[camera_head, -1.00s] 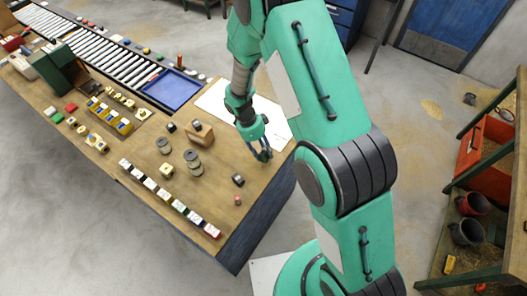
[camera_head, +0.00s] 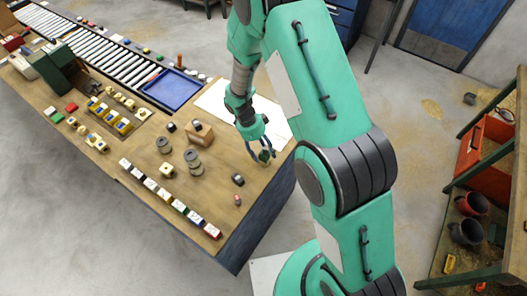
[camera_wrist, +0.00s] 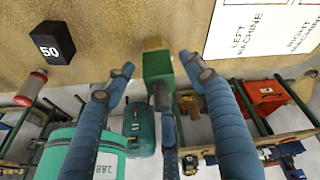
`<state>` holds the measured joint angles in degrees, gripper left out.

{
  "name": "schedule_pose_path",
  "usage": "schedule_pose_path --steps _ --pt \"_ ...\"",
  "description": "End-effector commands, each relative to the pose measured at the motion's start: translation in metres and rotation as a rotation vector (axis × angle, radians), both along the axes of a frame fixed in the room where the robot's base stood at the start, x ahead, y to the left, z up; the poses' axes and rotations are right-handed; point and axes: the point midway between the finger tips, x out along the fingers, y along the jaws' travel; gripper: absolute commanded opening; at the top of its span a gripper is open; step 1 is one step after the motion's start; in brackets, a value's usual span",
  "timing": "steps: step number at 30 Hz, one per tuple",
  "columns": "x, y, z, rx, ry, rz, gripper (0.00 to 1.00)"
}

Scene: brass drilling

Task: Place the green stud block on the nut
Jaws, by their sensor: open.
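A green block (camera_wrist: 157,66) with a tan or gold-coloured end stands between my fingers in the wrist view. It is small and dark in the head view (camera_head: 264,157), near the table's right corner. My gripper (camera_wrist: 156,64) is open, with one finger on each side of the block and a visible gap on both sides. My gripper also shows in the head view (camera_head: 262,158), low at the table. I cannot tell whether the tan part belongs to the block or to a nut touching it. No separate nut can be made out for certain.
A black block marked 50 (camera_wrist: 52,42) and a red-ended cylinder (camera_wrist: 31,88) are left of my gripper. Grey round pieces (camera_head: 193,159) and a row of labelled blocks (camera_head: 180,206) lie farther left. A white sheet (camera_head: 215,98) marked for machines lies behind my gripper.

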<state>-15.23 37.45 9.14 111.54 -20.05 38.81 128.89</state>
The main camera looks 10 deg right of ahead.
Motion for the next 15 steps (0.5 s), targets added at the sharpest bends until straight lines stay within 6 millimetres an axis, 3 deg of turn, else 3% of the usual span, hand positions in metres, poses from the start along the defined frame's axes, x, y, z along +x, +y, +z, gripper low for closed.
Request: schedule_pose_path --steps 8,15 --pt "0.006 0.008 0.026 0.001 -0.005 -0.001 0.55" --pt "0.014 0.019 0.063 0.001 -0.004 0.000 0.55"
